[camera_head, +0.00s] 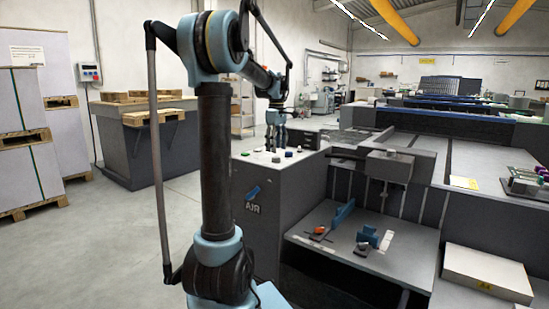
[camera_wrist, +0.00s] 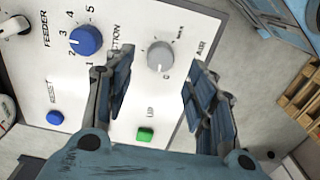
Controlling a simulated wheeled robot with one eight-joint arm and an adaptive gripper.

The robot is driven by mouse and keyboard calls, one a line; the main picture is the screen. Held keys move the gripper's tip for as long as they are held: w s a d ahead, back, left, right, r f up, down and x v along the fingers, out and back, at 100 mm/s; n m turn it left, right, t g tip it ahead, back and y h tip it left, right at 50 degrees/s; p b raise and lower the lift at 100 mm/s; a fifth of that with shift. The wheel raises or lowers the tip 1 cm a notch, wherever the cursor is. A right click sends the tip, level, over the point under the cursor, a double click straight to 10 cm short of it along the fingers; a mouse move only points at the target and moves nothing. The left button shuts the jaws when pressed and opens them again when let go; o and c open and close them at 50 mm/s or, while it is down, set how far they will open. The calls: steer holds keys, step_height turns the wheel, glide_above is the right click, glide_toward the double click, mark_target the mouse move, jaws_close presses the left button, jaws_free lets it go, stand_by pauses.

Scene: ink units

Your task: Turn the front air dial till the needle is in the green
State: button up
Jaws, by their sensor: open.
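In the wrist view a pale panel carries a grey dial (camera_wrist: 159,55) with a scale, near the word AIR. A blue dial (camera_wrist: 86,40) numbered 1 to 5 sits to its left. My gripper (camera_wrist: 157,70) is open and empty, its fingers on either side of the grey dial; I cannot tell the height above it. A round gauge (camera_wrist: 5,112) is cut off at the left edge; its needle cannot be read. In the head view my gripper (camera_head: 276,135) is over the console (camera_head: 250,170), whose front bears a blue handle (camera_head: 252,192) above the word AIR.
A green button (camera_wrist: 145,134) and a blue button (camera_wrist: 55,118) marked RESET are on the same panel. A feeder table (camera_head: 365,255) with blue parts is to the right.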

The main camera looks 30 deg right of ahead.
mark_target(276, 157)
steer(key=shift+f, duration=2.35)
steer(key=c, duration=1.1)
